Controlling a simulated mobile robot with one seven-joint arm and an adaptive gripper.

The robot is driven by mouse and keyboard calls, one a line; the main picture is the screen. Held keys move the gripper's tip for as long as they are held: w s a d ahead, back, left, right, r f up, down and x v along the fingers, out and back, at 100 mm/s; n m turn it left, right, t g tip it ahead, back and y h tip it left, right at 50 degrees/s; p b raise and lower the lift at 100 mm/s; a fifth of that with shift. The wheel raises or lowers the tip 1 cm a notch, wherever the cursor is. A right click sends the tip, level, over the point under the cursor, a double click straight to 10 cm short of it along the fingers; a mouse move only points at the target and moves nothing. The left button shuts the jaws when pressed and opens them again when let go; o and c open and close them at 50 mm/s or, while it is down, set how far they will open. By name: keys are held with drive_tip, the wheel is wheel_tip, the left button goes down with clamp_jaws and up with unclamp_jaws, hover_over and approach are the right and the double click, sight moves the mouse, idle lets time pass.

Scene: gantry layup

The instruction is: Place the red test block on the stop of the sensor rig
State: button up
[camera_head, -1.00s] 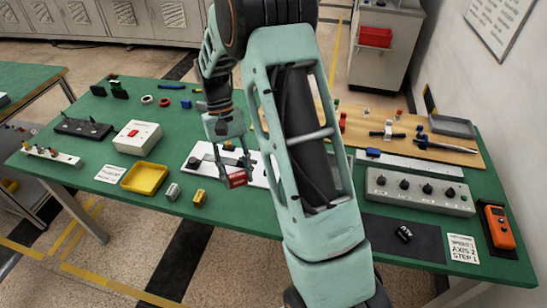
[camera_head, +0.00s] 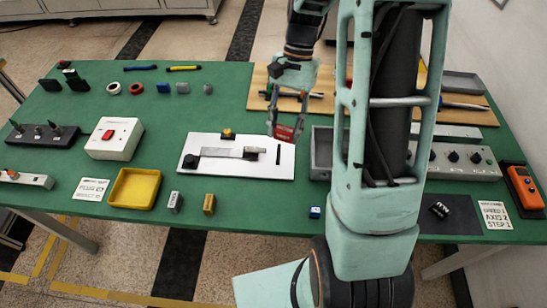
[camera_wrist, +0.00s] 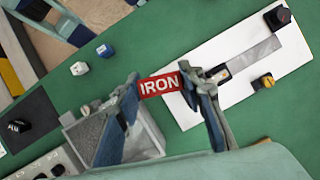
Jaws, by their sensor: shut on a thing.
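A red test block (camera_head: 285,132), lettered IRON, is gripped between my gripper's (camera_head: 287,129) two fingertips. In the wrist view the red block (camera_wrist: 158,85) spans the gap between the fingers of my gripper (camera_wrist: 160,83), its lettered face visible. In the head view it appears at the right end of the sensor rig's white plate (camera_head: 215,143); its height above the table is hard to judge. The rig's plate (camera_wrist: 225,45) also shows in the wrist view, bearing a grey bar (camera_head: 222,152), a black knob (camera_head: 190,161) and a yellow-and-black part (camera_head: 228,134). I cannot tell which part is the stop.
A grey open box (camera_head: 320,150) stands right of the rig, partly hidden by my arm. A yellow tray (camera_head: 134,204), a grey block (camera_head: 175,201) and a brass block (camera_head: 209,204) lie front left. A blue-and-white cube (camera_head: 314,212) lies at the front edge.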

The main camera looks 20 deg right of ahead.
drive_tip(key=s+d+f+m+t+y+b, duration=0.15)
drive_tip(key=s+m+t+b, duration=0.45)
drive_tip(key=m, duration=0.9)
hover_over(267, 155)
drive_tip(key=s+d, duration=0.1)
drive_tip(key=d, duration=0.1)
drive_tip(key=shift+g, duration=0.4)
drive_tip(key=f, duration=1)
drive_tip(key=shift+s+a, duration=0.1)
drive_tip(key=shift+a, duration=0.1)
drive_tip(key=shift+f, duration=0.15)
drive_tip(key=shift+w+f+b, duration=0.15)
drive_tip(key=shift+f+b, duration=0.1)
drive_tip(key=shift+f, duration=0.6)
drive_tip(key=shift+w+f+b, duration=0.1)
drive_tip(key=shift+f+b, duration=0.1)
drive_tip(key=shift+f, duration=0.6)
drive_tip(key=shift+f, duration=0.1)
drive_tip(key=o, duration=1.4)
drive_tip(key=shift+o, duration=0.2)
